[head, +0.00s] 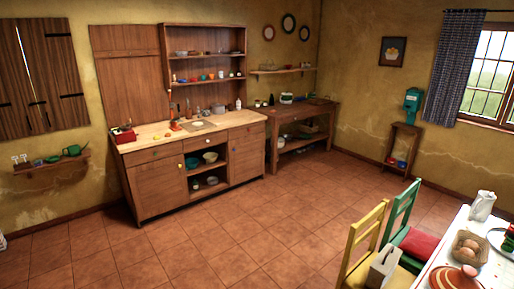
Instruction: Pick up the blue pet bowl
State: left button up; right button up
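A small blue item (402,164), bowl-like but too small to tell for sure, sits on the low shelf of a wooden stand (404,130) by the right wall. A red item (391,160) sits beside it on the left. A teal-blue bowl (192,162) stands on the upper open shelf of the wooden cabinet, left of a pale bowl (210,157). I cannot tell for sure which of these is the pet bowl. Neither of my grippers is in view.
The tiled floor (240,232) is clear in the middle. A yellow chair (364,236), a green chair (401,212) and a laden white table (497,270) stand at the right front. The wooden cabinet (158,188) and a workbench (300,112) line the back wall.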

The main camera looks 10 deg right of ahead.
aim_at(400, 165)
jog(key=i+j+u, duration=0.1)
jog(key=i+u, duration=0.35)
jog(key=i, duration=0.7)
jog(key=i+l+z, duration=0.2)
jog(key=i+z, duration=0.15)
jog(key=i, duration=0.25)
jog(key=i+z, duration=0.35)
jog(key=i, duration=0.3)
jog(key=i+j+z, duration=0.1)
jog(key=i+z, duration=0.25)
jog(key=i, duration=0.25)
jog(key=i+j+z, duration=0.35)
jog(key=i, duration=0.25)
jog(key=i+l+z, duration=0.3)
jog(key=i+z, duration=0.2)
jog(key=i, duration=0.6)
jog(key=i+j+z, duration=0.15)
jog(key=i+z, duration=0.35)
jog(key=i, duration=0.65)
